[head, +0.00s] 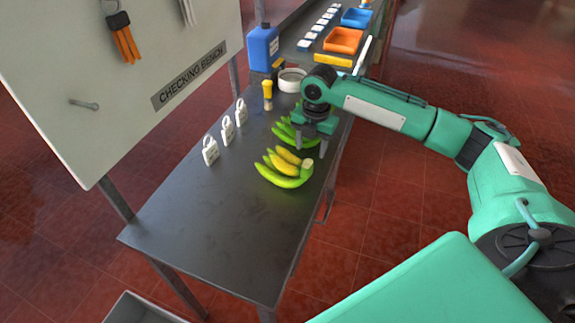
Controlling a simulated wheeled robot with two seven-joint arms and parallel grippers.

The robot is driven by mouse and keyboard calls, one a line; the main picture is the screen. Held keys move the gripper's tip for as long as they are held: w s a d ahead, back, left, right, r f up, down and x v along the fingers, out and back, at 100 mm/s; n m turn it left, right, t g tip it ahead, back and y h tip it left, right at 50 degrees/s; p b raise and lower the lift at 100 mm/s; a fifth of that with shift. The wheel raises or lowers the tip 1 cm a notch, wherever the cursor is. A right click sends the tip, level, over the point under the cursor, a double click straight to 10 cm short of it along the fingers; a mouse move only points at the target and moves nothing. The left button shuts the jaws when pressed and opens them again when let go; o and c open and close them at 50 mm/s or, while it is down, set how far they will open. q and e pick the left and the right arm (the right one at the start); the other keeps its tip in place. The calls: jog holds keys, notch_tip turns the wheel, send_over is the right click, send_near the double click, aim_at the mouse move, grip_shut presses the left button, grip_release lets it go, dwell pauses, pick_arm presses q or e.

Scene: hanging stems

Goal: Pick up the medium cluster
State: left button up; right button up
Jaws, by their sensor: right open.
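Two banana clusters lie on the dark bench top (205,215). The nearer cluster (283,168) is yellow and green, with its pale crown at the right. The farther cluster (284,131) is green and partly hidden behind my right gripper. I cannot tell from size which one is the medium cluster. My right gripper (311,146) is open and points down, over the farther cluster and just beyond the nearer one's crown. Whether its fingers touch any fruit is unclear. My left gripper is not in view.
Several white tags with loops (228,131) stand left of the clusters. A yellow-topped bottle (267,95), white ring (291,80) and blue jug (263,47) are behind. An orange tray (342,40) and blue tray (356,17) lie farther back. The bench's near half is clear.

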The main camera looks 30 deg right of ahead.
aim_at(307, 164)
notch_tip(307, 164, down, 3)
jog(key=shift+a+p, duration=0.15)
jog(key=shift+p, duration=0.45)
notch_tip(307, 164, down, 4)
jog(key=shift+w+a+r+p, duration=0.15)
jog(key=shift+r+p, duration=0.05)
jog(key=shift+p, duration=0.35)
jog(key=shift+f, duration=0.15)
grip_shut()
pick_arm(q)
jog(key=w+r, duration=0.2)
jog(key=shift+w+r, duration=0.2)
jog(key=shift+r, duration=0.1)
pick_arm(e)
jog(key=shift+w, duration=0.1)
